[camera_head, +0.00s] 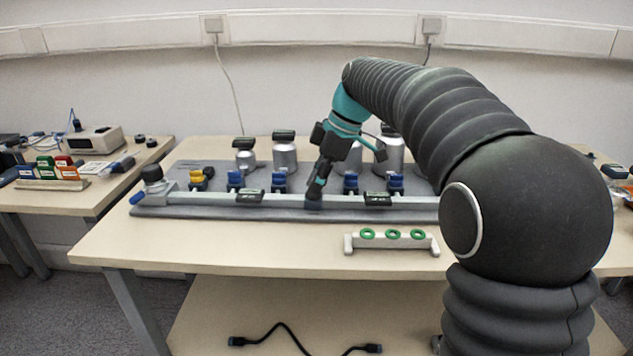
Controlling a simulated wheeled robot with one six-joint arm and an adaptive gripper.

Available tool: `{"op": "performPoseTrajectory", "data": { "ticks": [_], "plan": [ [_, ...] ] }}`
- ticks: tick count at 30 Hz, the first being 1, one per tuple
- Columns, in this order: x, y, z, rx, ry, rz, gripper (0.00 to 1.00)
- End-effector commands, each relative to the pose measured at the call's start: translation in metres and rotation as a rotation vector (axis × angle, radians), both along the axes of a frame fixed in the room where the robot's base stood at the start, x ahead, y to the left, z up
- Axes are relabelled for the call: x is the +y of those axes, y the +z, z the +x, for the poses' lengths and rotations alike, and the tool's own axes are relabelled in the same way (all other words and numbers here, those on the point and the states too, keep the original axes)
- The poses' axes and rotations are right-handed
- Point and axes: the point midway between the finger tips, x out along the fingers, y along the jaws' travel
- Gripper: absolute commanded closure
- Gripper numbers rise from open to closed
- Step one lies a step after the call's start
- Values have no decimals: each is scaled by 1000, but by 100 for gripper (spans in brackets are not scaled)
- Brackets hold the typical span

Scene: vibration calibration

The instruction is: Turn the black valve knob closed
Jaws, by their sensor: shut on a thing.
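My gripper (318,187) points down at the middle of the long grey manifold rail (285,203) on the table. Its dark fingers are shut at a small dark blue-grey block (314,204) on the rail. The black valve knob there is mostly hidden between the fingers, and I cannot separate its outline or read its angle. Blue valves stand on both sides of my gripper, such as one to its left (279,181) and one to its right (351,183). A yellow valve (198,181) stands further left. Another black knob (152,174) tops the fitting at the rail's left end.
Silver canisters (285,155) with dark tops stand behind the rail. A white rack (391,243) with green rings sits in front, on the otherwise clear table front (230,258). A side table (70,198) holds instruments. My arm hides the right side.

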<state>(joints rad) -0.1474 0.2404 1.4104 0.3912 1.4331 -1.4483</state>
Motion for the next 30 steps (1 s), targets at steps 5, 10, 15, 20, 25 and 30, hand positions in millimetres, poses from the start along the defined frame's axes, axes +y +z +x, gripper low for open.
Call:
{"op": "performPoseTrajectory", "data": {
  "ticks": [5, 10, 15, 20, 25, 30],
  "plan": [
    [0, -1, 0, 1, 0, 0, 44],
    [0, 0, 0, 0, -1, 0, 44],
    [-1, 2, 0, -1, -1, 0, 44],
    [-7, 17, 1, -2, -2, 0, 44],
    [-20, 48, 1, -3, -2, 0, 44],
    [-33, 79, 1, -2, -2, 0, 44]
  ]
}}
